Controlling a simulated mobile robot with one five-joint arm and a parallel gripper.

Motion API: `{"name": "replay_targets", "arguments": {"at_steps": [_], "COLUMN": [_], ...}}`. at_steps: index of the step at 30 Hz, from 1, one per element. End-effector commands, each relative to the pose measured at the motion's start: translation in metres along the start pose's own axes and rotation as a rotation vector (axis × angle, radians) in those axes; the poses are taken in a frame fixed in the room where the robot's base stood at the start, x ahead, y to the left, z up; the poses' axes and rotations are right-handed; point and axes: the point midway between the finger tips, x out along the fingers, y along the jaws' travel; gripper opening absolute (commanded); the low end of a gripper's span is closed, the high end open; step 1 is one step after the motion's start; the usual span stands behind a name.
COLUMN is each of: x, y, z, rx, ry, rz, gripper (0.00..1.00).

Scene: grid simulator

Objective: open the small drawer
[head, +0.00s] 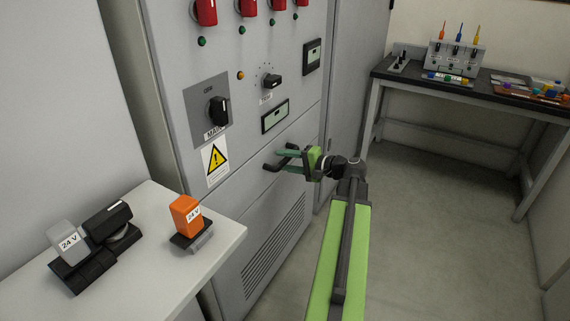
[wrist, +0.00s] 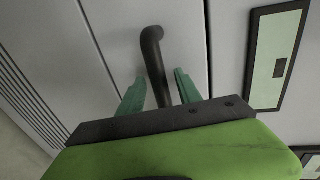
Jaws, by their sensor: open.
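The small drawer (head: 303,132) is a grey panel in the front of the cabinet and looks flush with it. Its black bar handle (head: 273,165) also shows in the wrist view (wrist: 152,52). My gripper (head: 284,161) has green fingers and is open at the handle. In the wrist view, its fingertips (wrist: 158,88) lie on either side of the dark bar, with a gap visible on each side. The handle's near end is hidden behind my gripper's body.
A white table (head: 155,275) at the left holds an orange 24 V block (head: 186,215) and a grey 24 V block (head: 66,240). The main switch (head: 217,110) and display (head: 275,116) are above the drawer. A workbench (head: 470,97) stands back right. Floor right of my arm is clear.

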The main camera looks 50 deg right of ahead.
Motion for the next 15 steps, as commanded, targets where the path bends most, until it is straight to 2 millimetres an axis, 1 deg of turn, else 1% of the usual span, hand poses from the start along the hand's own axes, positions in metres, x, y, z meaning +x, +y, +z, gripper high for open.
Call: {"name": "replay_targets", "arguments": {"at_steps": [8, 15], "x": [0.0014, 0.0011], "y": [-0.0002, -0.0001], "z": [-0.0002, -0.0004], "rx": [0.000, 0.000], "ry": [0.001, 0.001], "rz": [0.000, 0.000], "gripper": [0.41, 0.10]}}
